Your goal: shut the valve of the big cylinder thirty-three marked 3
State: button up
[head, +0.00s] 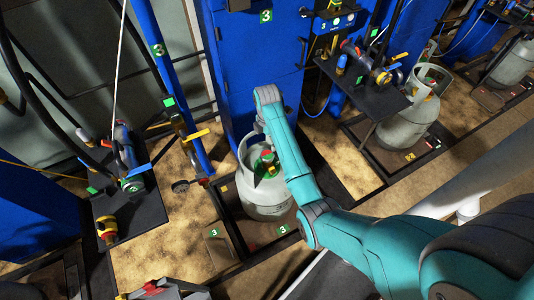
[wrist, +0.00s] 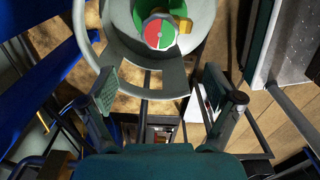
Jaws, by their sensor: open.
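The big grey cylinder (head: 268,205) stands on a dark scale platform with green tags marked 3 in the head view. Its valve knob (head: 267,160), red and green, sits inside the collar, partly behind my arm. In the wrist view the round knob (wrist: 158,33), with red, green and white sectors, is at the top centre, with a yellow-brass part beside it. The grey collar (wrist: 150,73) curves around it. My gripper (wrist: 160,89) is open and empty; its two fingers are wide apart, lower in the picture than the knob, with the collar's edge between them. The head view hides the fingers behind my arm.
A blue column (head: 172,80) marked 3 stands left of the cylinder. A black shelf (head: 130,220) with fittings is further left. Bare floor shows between the platforms.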

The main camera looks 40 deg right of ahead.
aim_at(267, 155)
notch_tip(267, 155, down, 11)
jog(key=shift+r, duration=0.2)
dwell(0.3)
jog(key=shift+c, duration=0.2)
jog(key=c, duration=1.1)
